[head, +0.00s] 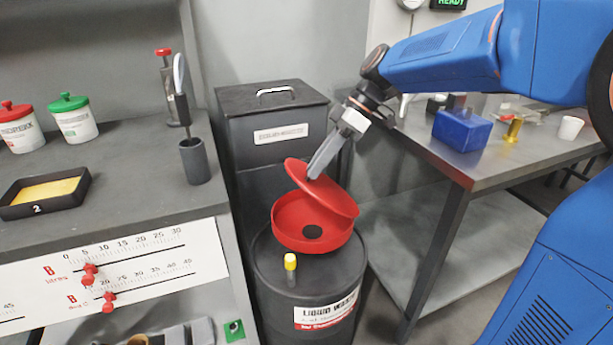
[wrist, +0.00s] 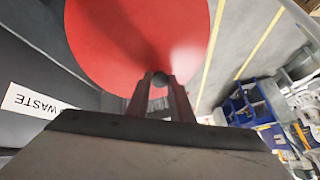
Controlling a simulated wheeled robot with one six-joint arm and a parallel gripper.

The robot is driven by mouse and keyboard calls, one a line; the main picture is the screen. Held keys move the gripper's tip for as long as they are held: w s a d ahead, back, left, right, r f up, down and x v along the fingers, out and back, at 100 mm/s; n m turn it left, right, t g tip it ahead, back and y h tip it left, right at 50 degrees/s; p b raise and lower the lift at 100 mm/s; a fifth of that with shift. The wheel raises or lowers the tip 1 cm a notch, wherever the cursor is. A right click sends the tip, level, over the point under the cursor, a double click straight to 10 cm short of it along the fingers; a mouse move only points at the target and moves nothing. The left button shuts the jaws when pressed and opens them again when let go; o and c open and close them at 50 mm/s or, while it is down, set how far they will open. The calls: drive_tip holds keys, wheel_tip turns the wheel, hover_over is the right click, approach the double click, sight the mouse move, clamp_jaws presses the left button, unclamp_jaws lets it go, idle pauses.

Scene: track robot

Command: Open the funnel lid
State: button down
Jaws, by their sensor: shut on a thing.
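The red funnel (head: 285,232) sits on top of the black liquid waste drum (head: 278,277). Its round red lid (head: 326,193) is tilted up above the bowl, and the funnel's dark hole shows beneath it. My gripper (head: 312,176) reaches down from the upper right to the lid's upper face. In the wrist view the lid (wrist: 135,40) fills the upper middle. My gripper (wrist: 160,85) is shut there on a small dark rounded knob (wrist: 160,79) at the lid. The lid's hinge is hard to make out.
A yellow-capped piece (head: 290,262) stands on the drum in front of the funnel. A dark solid waste bin (head: 270,105) stands behind. A shelf bench (head: 120,195) with jars is at left; a metal table (head: 470,170) with a blue box (head: 462,130) is at right.

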drive_tip(key=w+d+r+g+y, duration=0.1)
drive_tip(key=w+d+r+y, duration=0.1)
drive_tip(key=d, duration=0.5)
drive_tip(key=shift+d+r+y, duration=0.2)
drive_tip(key=shift+r+y, duration=0.45)
drive_tip(key=shift+y, duration=0.65)
drive_tip(key=c, duration=1.6)
unclamp_jaws()
drive_tip(key=shift+w, duration=0.1)
drive_tip(key=v, duration=1.2)
drive_tip(key=shift+w, duration=0.15)
drive_tip(key=shift+f, duration=0.1)
